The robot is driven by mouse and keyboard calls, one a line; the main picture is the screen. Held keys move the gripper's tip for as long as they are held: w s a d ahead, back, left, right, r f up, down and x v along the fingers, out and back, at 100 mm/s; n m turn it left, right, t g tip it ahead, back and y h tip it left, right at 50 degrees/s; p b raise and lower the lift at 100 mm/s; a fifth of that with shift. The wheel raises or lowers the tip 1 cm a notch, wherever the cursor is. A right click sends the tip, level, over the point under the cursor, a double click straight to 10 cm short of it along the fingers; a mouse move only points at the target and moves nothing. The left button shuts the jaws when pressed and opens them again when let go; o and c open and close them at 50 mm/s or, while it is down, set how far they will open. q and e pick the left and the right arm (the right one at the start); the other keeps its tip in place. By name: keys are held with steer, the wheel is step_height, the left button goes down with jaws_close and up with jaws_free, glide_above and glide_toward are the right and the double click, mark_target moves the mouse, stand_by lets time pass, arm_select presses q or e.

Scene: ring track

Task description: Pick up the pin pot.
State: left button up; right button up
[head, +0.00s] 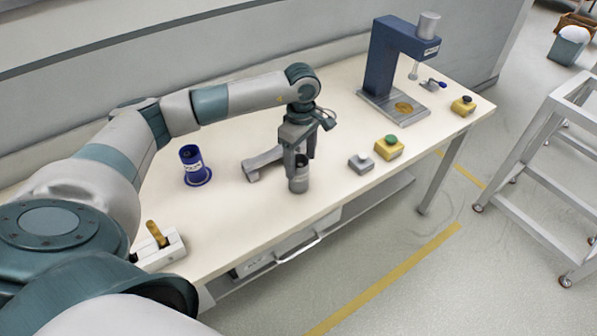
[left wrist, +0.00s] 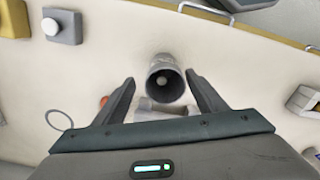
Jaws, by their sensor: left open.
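A small grey cylindrical pot (head: 299,182), which I take as the pin pot, stands upright on the bench near its front edge. My left gripper (head: 300,158) is above it, pointing down, with its fingers apart. I see no contact, but the depth of the fingertips against the rim is hard to tell. My right gripper is out of view.
A grey bracket (head: 262,163) lies just behind the pot. A grey button box (head: 361,163) and a yellow one with a green button (head: 389,148) stand to the right, before a blue press (head: 388,60).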

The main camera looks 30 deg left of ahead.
mark_target(299, 176)
arm_select(q)
steer(key=shift+f, duration=0.5)
steer(key=shift+s+f+p, duration=0.15)
steer(key=shift+f+p, duration=0.2)
steer(key=shift+p, duration=0.15)
steer(key=f, duration=0.1)
steer(key=f+p, duration=0.2)
steer(key=shift+s+f, duration=0.25)
steer(key=shift+f, duration=0.45)
steer(key=shift+a, duration=0.1)
steer(key=shift+c, duration=0.2)
steer(key=c, duration=1.1)
